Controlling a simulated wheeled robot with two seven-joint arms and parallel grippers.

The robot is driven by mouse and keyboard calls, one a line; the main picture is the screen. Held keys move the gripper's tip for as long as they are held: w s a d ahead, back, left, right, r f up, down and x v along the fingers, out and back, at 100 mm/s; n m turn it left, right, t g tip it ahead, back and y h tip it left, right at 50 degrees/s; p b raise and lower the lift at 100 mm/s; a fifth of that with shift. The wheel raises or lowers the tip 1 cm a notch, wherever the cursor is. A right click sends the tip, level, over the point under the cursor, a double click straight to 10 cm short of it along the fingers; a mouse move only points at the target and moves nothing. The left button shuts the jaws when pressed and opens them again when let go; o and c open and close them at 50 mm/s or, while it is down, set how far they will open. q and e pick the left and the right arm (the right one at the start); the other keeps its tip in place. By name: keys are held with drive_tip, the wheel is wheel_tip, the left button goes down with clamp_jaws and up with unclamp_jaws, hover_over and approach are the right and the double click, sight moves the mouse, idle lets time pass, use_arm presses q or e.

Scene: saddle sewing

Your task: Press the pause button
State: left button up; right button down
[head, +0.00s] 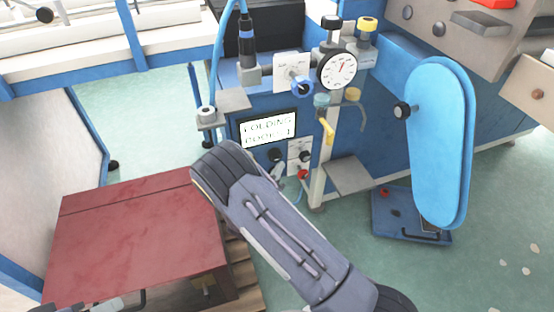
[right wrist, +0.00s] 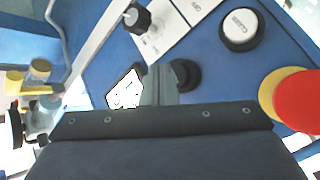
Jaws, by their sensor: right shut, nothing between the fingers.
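My right arm reaches up to the front of the blue machine. My right gripper (head: 279,171) is shut and empty, low in front of the control panel (head: 299,150). In the right wrist view the gripper (right wrist: 160,84) points at the blue panel. A round black button or knob (right wrist: 187,75) is just right of the fingertips; I cannot tell whether they touch. A round button with a white lettered face and black ring (right wrist: 240,27) is further up and right. I cannot read which control is the pause button.
A red mushroom button on a yellow base (right wrist: 301,101) sits right of the gripper. A black knob (right wrist: 137,18) is up left. A lit display (head: 268,128), a dial gauge (head: 337,69) and a blue oval pad (head: 440,140) surround the panel. A red-topped box (head: 140,235) stands left.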

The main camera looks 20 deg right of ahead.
idle(0.6)
drive_tip(key=shift+w, duration=0.4)
drive_tip(key=shift+w+b, duration=0.35)
drive_tip(key=shift+w, duration=0.2)
idle(0.5)
idle(0.4)
drive_tip(key=shift+s, duration=0.95)
drive_tip(key=shift+s, duration=0.1)
drive_tip(key=s+p, duration=0.1)
drive_tip(key=s, duration=0.4)
drive_tip(key=shift+a, duration=0.15)
